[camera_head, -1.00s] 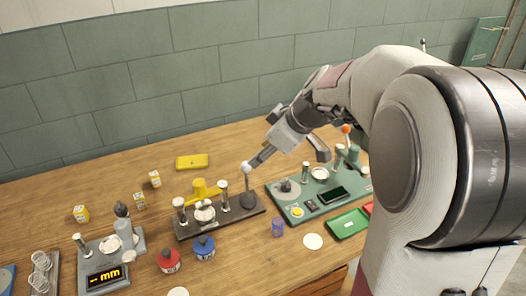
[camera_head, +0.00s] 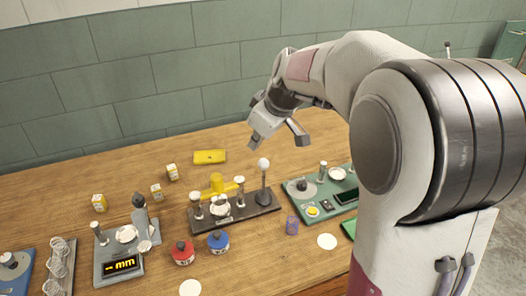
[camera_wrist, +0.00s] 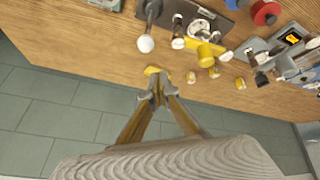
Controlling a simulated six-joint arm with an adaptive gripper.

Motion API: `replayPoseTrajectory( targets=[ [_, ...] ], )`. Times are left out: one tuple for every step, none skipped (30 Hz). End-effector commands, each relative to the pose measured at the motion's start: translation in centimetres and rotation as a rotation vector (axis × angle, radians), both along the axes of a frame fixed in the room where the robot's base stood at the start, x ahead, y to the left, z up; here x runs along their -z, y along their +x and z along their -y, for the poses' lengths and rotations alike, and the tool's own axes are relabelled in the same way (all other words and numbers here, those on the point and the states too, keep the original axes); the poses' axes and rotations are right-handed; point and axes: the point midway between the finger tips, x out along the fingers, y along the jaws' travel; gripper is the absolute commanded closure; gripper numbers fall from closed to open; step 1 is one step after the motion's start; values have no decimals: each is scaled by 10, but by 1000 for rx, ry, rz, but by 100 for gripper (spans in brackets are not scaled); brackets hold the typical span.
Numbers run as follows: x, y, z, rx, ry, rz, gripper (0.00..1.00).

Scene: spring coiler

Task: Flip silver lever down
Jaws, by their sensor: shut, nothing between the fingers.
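A grey lever (camera_head: 264,192) with a white ball on top stands upright at the right end of the dark base plate (camera_head: 245,207). In the wrist view its white ball (camera_wrist: 146,43) is just beyond my fingertips, up and slightly left. My gripper (camera_head: 253,142) is above and behind the lever, apart from it, with empty fingers together at the tips. The closed fingertips also show in the wrist view (camera_wrist: 158,78). Another device, with a "mm" display (camera_head: 121,264), has a grey upright part with a dark knob (camera_head: 138,200).
Small posts and a yellow part (camera_head: 216,184) are on or by the dark plate. A green device (camera_head: 305,190) stands right of it. A yellow case (camera_head: 209,157) lies behind. The tiled wall bounds the table's back.

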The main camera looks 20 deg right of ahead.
Motion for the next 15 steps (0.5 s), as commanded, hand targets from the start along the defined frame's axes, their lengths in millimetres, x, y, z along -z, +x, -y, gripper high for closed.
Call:
replayPoseTrajectory(
  targets=[
    [-1, 3, 0, 27, 4, -4, 100],
    [-2, 4, 0, 47, 6, -7, 100],
    [-3, 6, 1, 74, 11, -10, 100],
    [-4, 8, 2, 94, 13, -12, 100],
    [-5, 9, 3, 116, 17, -13, 100],
    [-7, 11, 4, 143, 21, -15, 100],
    [-8, 12, 5, 165, 26, -15, 100],
    [-9, 13, 6, 187, 29, -16, 100],
    [-10, 15, 7, 217, 36, -17, 100],
    [-11, 16, 9, 240, 40, -17, 100],
    [-12, 17, 10, 264, 46, -18, 100],
    [-14, 18, 12, 294, 52, -17, 100],
    [-15, 19, 14, 318, 57, -15, 100],
    [-16, 20, 16, 344, 65, -14, 100],
    [-18, 21, 19, 378, 72, -14, 100]
  ],
)
